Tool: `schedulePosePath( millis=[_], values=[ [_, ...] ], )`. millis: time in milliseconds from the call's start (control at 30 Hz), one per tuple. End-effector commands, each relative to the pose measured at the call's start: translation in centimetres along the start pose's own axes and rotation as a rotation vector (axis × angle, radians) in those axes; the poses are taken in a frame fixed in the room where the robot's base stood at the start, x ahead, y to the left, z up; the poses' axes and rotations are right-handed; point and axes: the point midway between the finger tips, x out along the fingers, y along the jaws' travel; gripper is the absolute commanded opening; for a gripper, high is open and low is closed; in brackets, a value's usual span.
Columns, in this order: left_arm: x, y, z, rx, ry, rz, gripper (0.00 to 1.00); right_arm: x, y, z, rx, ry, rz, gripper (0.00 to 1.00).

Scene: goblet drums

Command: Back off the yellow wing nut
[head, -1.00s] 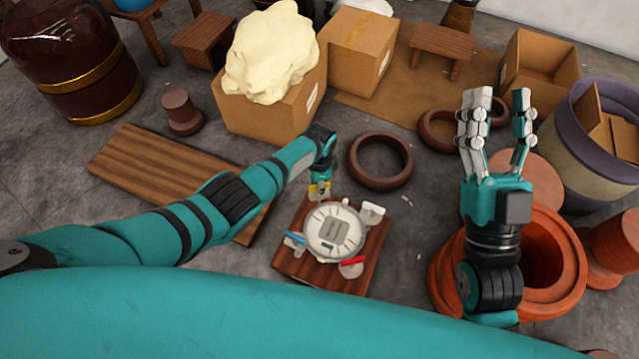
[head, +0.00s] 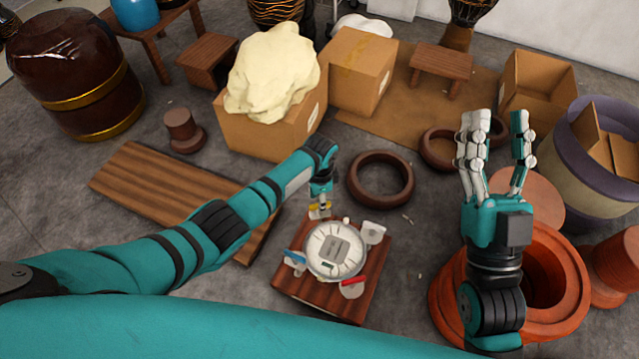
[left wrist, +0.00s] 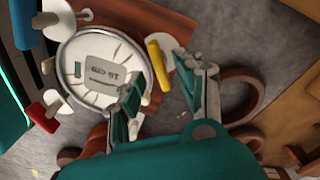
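The yellow wing nut (left wrist: 158,65) is a long yellow bar at the rim of a round white drumhead (left wrist: 105,70) in the left wrist view. In the head view, the yellow wing nut (head: 314,208) shows small at the drumhead's far side, partly hidden by my left gripper (head: 320,203). In the left wrist view my left gripper (left wrist: 160,75) is open, one finger on each side of the yellow bar. I cannot tell whether either finger touches it. My right gripper (head: 496,125) is open and empty, fingers raised, at the right.
A blue wing nut (head: 294,257) and a red one (head: 353,281) are also on the drumhead's rim, with a white lug (head: 374,231) at right. A wooden board (head: 352,306) lies underneath. A brown ring (head: 381,200) lies beyond. An orange hollow drum shell (head: 445,285) stands below my right arm.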

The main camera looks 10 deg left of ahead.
Motion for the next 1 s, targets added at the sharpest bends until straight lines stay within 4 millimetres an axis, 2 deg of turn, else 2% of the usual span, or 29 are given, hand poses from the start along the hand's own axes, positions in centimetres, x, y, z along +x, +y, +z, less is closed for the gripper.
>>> schedulePosePath(
  millis=[33,200,400,600,867,1000],
  values=[
    [-1.2,-0.1,-0.1,0.001,0.004,-0.004,0.36,0.0,0.0,0.0,0.0,0.0,0.0,0.4],
    [-4.8,-0.1,0.0,-0.001,0.002,-0.002,0.36,0.0,0.0,0.0,0.0,0.0,0.0,0.4],
    [-7.8,-0.1,0.0,-0.001,0.001,0.0,0.36,0.0,0.0,0.0,0.0,0.001,0.001,0.4],
    [-8.9,-0.1,0.1,-0.002,-0.001,0.001,0.36,0.0,0.0,0.0,-0.001,0.001,0.001,0.4],
    [-8.9,-0.1,0.1,-0.002,0.0,0.0,0.36,0.0,0.0,0.0,-0.001,0.0,0.001,0.4],
    [-8.5,0.3,-1.4,-0.022,0.09,-0.052,0.36,0.0,0.1,0.0,-0.001,0.001,0.001,0.4]
  ],
)
